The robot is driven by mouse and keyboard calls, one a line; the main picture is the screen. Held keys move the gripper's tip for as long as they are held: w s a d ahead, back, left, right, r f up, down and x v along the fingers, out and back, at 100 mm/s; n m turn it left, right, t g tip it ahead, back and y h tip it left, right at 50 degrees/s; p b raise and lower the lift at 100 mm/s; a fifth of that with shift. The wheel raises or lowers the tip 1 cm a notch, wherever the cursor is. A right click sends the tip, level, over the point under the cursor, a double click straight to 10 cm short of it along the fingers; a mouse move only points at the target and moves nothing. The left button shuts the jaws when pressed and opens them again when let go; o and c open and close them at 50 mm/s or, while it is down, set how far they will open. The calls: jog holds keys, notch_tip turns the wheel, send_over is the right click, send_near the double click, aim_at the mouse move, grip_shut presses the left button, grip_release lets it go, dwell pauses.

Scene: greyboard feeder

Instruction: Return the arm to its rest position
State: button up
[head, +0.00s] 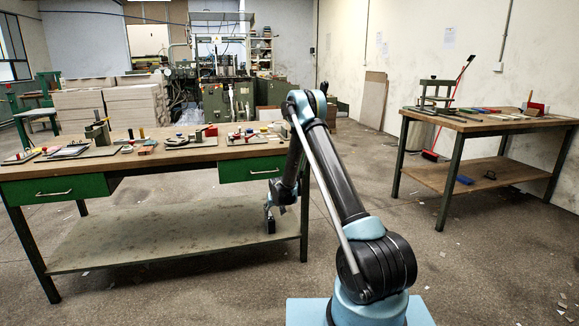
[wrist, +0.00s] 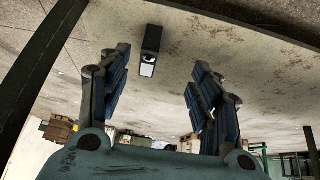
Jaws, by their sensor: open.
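My arm rises from its base in the head view and bends down at the right end of the green-drawered workbench (head: 150,156). My gripper (head: 274,207) hangs low there, by the right end of the bench's lower shelf (head: 150,236). In the wrist view my gripper (wrist: 160,62) is open, with its two dark blue padded fingers wide apart and nothing held between them. A small black block with a pale end face (wrist: 151,45) shows beyond the fingertips, apart from them. I cannot tell its exact distance.
Small parts and boards lie along the workbench top. A second wooden table (head: 490,122) stands at the right, with a blue item (head: 464,180) on its lower shelf and a red-handled broom (head: 450,105) beside it. Open floor (head: 490,260) lies right of my base.

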jog(key=s+d+r, duration=0.4)
jog(key=s+r, duration=0.1)
jog(key=r, duration=0.3)
jog(key=s+d+r+m+g+h, duration=0.1)
jog(key=s+d+r, duration=0.35)
jog(key=r, duration=0.35)
jog(key=s+d+r, duration=0.4)
jog(key=d+r, duration=0.1)
jog(key=r, duration=0.3)
jog(key=s+d+r+g, duration=0.1)
jog(key=s+d+r, duration=0.3)
jog(key=s, duration=0.5)
jog(key=s+d+r, duration=0.4)
jog(key=s+r, duration=0.1)
jog(key=s, duration=0.4)
jog(key=s+d+f, duration=0.2)
jog(key=s, duration=0.7)
jog(key=s+d+f+m+g, duration=0.1)
jog(key=s+d+f, duration=0.1)
jog(key=s, duration=0.8)
jog(key=s+d+f, duration=0.2)
jog(key=s, duration=0.8)
jog(key=shift+m+g+h, duration=0.3)
jog(key=shift+m+g, duration=0.1)
jog(key=shift+w+f, duration=0.2)
jog(key=shift+w, duration=0.2)
